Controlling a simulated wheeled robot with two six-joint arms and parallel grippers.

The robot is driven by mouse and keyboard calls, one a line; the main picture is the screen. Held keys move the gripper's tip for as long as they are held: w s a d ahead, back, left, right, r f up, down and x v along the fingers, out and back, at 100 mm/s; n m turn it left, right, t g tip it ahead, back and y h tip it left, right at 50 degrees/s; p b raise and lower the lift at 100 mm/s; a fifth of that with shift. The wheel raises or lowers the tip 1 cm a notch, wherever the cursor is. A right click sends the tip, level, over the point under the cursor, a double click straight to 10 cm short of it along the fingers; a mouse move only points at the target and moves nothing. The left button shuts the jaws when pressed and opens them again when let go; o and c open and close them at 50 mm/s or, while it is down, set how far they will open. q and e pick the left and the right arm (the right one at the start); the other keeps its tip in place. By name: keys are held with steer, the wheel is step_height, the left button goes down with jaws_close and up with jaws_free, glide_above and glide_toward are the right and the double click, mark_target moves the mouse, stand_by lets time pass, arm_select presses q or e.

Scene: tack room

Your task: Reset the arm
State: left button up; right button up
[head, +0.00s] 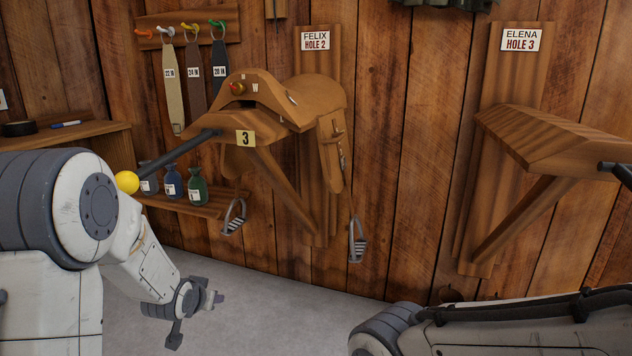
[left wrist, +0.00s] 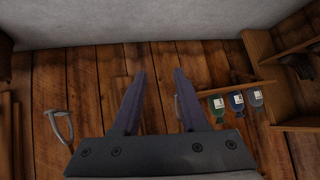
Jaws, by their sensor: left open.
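My left gripper (head: 197,317) hangs low at the left in the head view, above the grey floor. In the left wrist view its two fingers (left wrist: 158,95) stand apart with nothing between them. My right arm shows only in part at the bottom right of the head view, and its gripper is not in view.
A brown saddle (head: 270,92) with hanging stirrups (head: 357,240) sits on the Felix rack. The Elena rack (head: 560,140) is bare. Bottles (head: 172,185) stand on a low shelf (head: 215,207) near my left arm. Straps (head: 195,85) hang above. The floor (head: 270,310) is clear.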

arm_select(q)
steer(key=s+d+f+n+g, duration=0.1)
steer(key=s+d+g, duration=0.2)
steer(key=s, duration=0.8)
steer(key=s+d+g, duration=0.4)
steer(key=s, duration=0.6)
steer(key=s+d+r+m+g+h+p, duration=0.1)
steer(key=s+d+r+m+p, duration=0.1)
steer(key=s+d+r+p, duration=0.4)
steer(key=s+d+r+m+g+p, duration=0.1)
steer(key=s+d+r+m+p, duration=0.2)
steer(key=r+p, duration=0.35)
steer(key=s+d+r+m+g+h+p, duration=0.1)
steer(key=s+d+r+m+p, duration=0.25)
steer(key=r, duration=0.55)
step_height(320, 180, up, 37)
steer(key=s+n+p, duration=0.1)
steer(key=p, duration=3.6)
steer(key=shift+s+d, duration=0.3)
steer(key=shift+s, duration=0.05)
steer(key=shift+n, duration=0.25)
